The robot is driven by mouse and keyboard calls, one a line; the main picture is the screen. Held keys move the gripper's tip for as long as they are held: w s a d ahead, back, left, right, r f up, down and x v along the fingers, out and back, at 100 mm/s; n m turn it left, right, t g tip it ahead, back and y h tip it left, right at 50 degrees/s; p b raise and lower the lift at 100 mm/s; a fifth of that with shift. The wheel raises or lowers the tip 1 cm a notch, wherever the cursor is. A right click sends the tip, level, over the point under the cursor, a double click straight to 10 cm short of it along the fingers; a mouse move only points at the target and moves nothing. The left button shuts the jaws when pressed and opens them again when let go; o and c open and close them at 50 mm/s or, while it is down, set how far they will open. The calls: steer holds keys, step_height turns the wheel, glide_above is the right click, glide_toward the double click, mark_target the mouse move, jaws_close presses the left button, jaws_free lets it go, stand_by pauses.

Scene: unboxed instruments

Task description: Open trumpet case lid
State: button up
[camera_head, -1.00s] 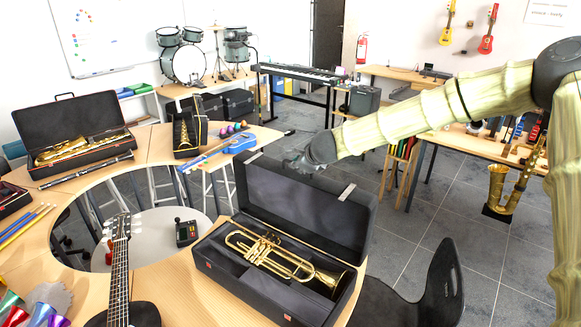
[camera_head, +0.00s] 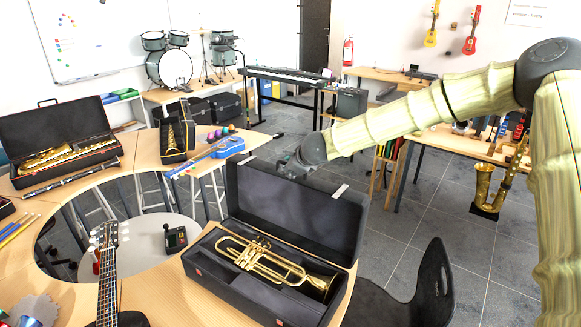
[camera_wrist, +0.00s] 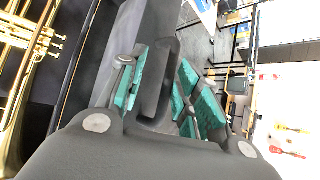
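The black trumpet case (camera_head: 205,262) sits on the curved wooden table with its lid (camera_head: 295,215) raised, standing nearly upright at the back. A brass trumpet (camera_head: 270,262) lies inside the case; part of it also shows at the left edge of the wrist view (camera_wrist: 22,60). My gripper (camera_head: 290,168) is at the lid's top edge, on its far side; I cannot tell if it touches. In the wrist view my gripper (camera_wrist: 165,95) has its teal-padded fingers apart, with a dark strip between them that looks like the lid's edge.
A black chair (camera_head: 430,285) stands right of the case. A guitar (camera_head: 108,280), a blue violin-like instrument (camera_head: 228,147) and a saxophone case (camera_head: 55,135) are on the table to the left. Open floor lies behind and to the right.

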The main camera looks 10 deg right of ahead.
steer(key=v, duration=1.2)
stand_by(0.3)
